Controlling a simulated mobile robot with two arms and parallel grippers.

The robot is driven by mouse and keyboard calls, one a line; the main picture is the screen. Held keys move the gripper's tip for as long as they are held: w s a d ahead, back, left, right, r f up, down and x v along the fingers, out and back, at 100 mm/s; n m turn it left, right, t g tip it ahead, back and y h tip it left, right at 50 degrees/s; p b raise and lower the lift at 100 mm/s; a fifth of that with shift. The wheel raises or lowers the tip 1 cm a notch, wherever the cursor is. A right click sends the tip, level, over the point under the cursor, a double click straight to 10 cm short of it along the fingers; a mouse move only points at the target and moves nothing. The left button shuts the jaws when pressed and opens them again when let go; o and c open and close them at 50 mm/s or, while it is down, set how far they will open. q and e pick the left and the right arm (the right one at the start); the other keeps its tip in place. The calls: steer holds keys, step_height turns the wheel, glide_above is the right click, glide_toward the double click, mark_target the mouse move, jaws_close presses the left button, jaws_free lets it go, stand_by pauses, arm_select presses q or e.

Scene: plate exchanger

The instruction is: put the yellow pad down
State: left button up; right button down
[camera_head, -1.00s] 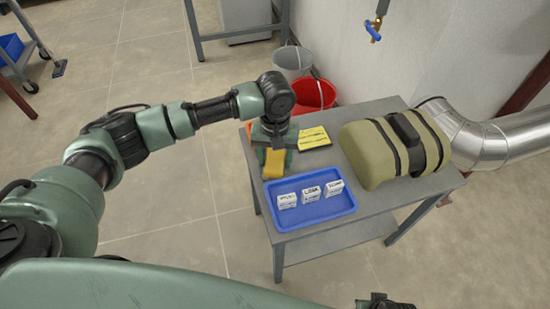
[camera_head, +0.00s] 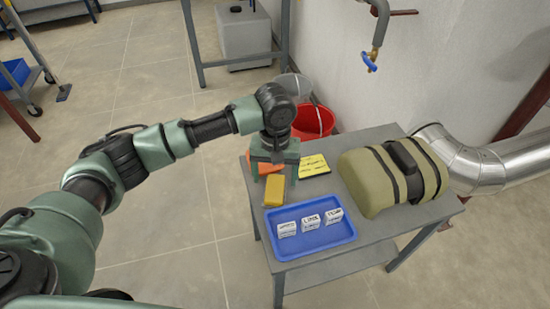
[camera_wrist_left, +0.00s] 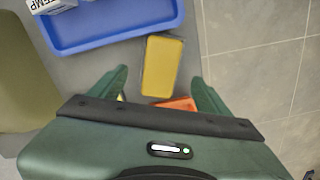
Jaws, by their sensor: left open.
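The yellow pad (camera_head: 274,193), a thick yellow block, lies on the grey table (camera_head: 290,275) just left of the blue tray's back corner. My left gripper (camera_head: 271,172) is just behind and above it, pointing down, with open jaws. In the left wrist view the yellow pad (camera_wrist_left: 162,65) lies flat below, partly between the two green fingertips in the picture, with gaps on both sides. My right gripper is not in view.
An orange piece (camera_head: 263,165) lies behind my left gripper. A yellow card with dark writing (camera_head: 311,165) lies to the right. The blue tray (camera_head: 345,237) holds small white boxes. A khaki bulky object (camera_head: 365,182) with black straps fills the table's right. A red bucket (camera_head: 316,121) stands behind.

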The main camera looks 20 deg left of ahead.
mark_target(275, 188)
arm_select(q)
step_height(275, 188, up, 7)
steer(key=p, duration=0.1)
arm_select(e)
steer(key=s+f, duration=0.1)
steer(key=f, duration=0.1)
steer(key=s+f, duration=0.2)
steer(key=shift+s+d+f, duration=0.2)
